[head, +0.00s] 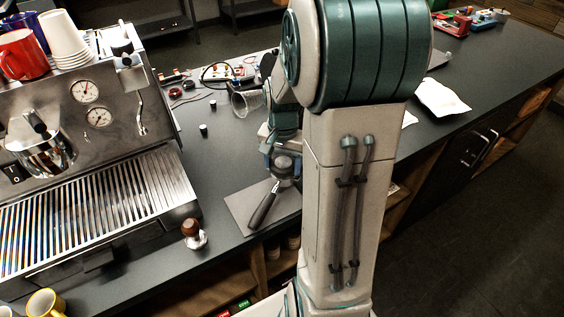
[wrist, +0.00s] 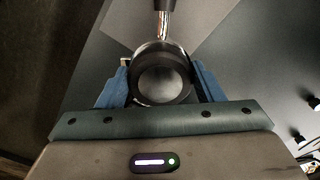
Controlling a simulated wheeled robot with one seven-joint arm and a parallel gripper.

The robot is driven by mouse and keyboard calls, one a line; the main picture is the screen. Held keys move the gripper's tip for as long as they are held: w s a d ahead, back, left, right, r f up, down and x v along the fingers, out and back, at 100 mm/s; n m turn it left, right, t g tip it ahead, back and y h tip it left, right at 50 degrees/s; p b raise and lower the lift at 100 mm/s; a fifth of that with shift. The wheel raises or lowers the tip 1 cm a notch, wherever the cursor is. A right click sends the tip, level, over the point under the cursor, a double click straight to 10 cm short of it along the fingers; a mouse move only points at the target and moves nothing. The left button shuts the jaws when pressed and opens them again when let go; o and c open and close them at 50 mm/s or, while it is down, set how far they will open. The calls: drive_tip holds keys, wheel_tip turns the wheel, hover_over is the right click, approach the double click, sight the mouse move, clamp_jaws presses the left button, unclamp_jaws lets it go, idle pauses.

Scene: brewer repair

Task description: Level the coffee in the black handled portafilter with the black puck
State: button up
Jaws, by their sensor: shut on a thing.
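The black handled portafilter lies on a grey mat (head: 240,207); its dark handle (head: 263,205) points toward the counter's front edge. In the wrist view its metal neck (wrist: 162,26) runs up from the basket. My gripper (head: 283,158) is over the portafilter's basket. In the wrist view its blue fingers are shut on the black puck (wrist: 163,83), a round piece with a dark rim and a greyer top. The puck is over the basket, with a strip of metal rim showing behind it. The coffee is hidden, and I cannot tell whether the puck touches it.
The espresso machine (head: 90,150) stands at the left. A wooden-handled tamper (head: 192,232) stands near the front edge. A clear glass (head: 247,101) and small dark pieces (head: 203,130) lie behind the mat. My arm hides part of the counter to the right.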

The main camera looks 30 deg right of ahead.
drive_tip(key=shift+d+n, duration=0.1)
drive_tip(key=shift+n, duration=2.6)
drive_tip(key=shift+m+b, duration=0.35)
drive_tip(key=shift+m, duration=3.15)
drive_tip(key=shift+w+m, duration=0.1)
drive_tip(key=shift+m, duration=1.8)
drive_tip(key=shift+m+p, duration=0.55)
drive_tip(key=shift+m, duration=1.15)
